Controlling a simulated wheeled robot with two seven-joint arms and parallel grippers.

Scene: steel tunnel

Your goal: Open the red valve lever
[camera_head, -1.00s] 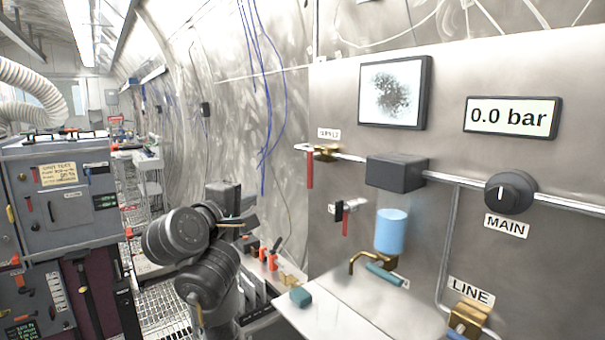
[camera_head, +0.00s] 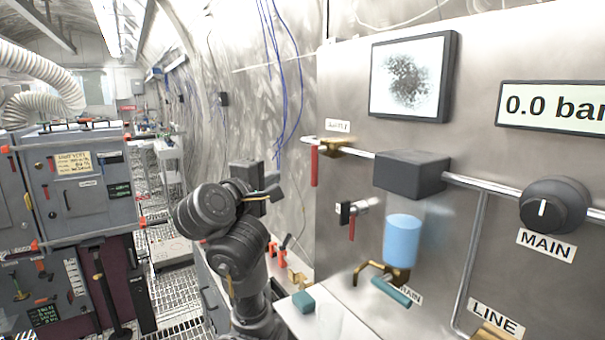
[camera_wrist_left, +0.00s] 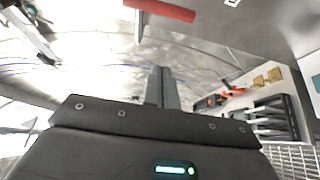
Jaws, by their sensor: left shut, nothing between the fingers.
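The red valve lever (camera_head: 314,165) hangs straight down from a brass valve (camera_head: 336,147) on the pipe at the panel's left edge, below the screen. A red bar, apparently this lever, shows at the top of the left wrist view (camera_wrist_left: 160,10). My left gripper (camera_head: 275,192) is left of the lever and a little lower in the head view, apart from it. In the left wrist view its fingers (camera_wrist_left: 160,75) are together and empty, with the red bar beyond them. My right gripper is not in view.
A smaller valve with a red handle (camera_head: 352,228) sits below. A blue cylinder (camera_head: 402,240), a brass tap with a teal handle (camera_head: 391,291) and a black MAIN knob (camera_head: 555,206) are on the panel. Grey cabinets (camera_head: 75,185) stand left.

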